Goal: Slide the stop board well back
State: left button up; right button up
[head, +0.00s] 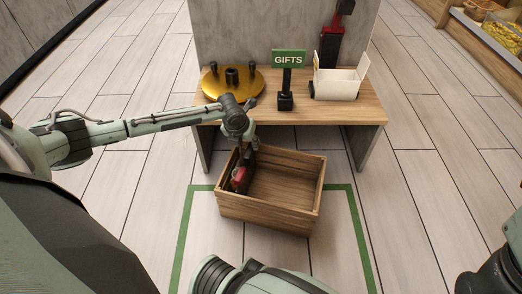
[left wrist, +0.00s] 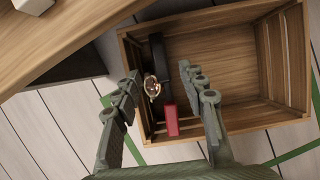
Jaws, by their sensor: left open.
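A wooden crate (head: 290,215) stands on the floor in front of the table; it also shows in the left wrist view (left wrist: 225,22). At the crate's left end is a dark board (left wrist: 158,58) with a red block (left wrist: 171,120) near it. The board seems to be the stop board, but I cannot tell for sure. The red block also shows in the head view (head: 239,177). My left gripper (left wrist: 160,76) is open above that end, its fingers apart on either side of the dark and red parts. It partly hides them in the head view (head: 241,152).
The wooden table (head: 350,113) behind the crate holds a gold disc (head: 215,88) with black knobs, a black stand (head: 286,100) and an open white box (head: 336,85). A GIFTS sign (head: 289,59) is behind. A green line (head: 183,235) borders clear floor around the crate.

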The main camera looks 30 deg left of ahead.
aim_at(249, 151)
pick_arm(q)
jog(key=b+x, duration=0.3)
jog(key=x, duration=0.4)
jog(key=shift+f, duration=0.15)
grip_shut()
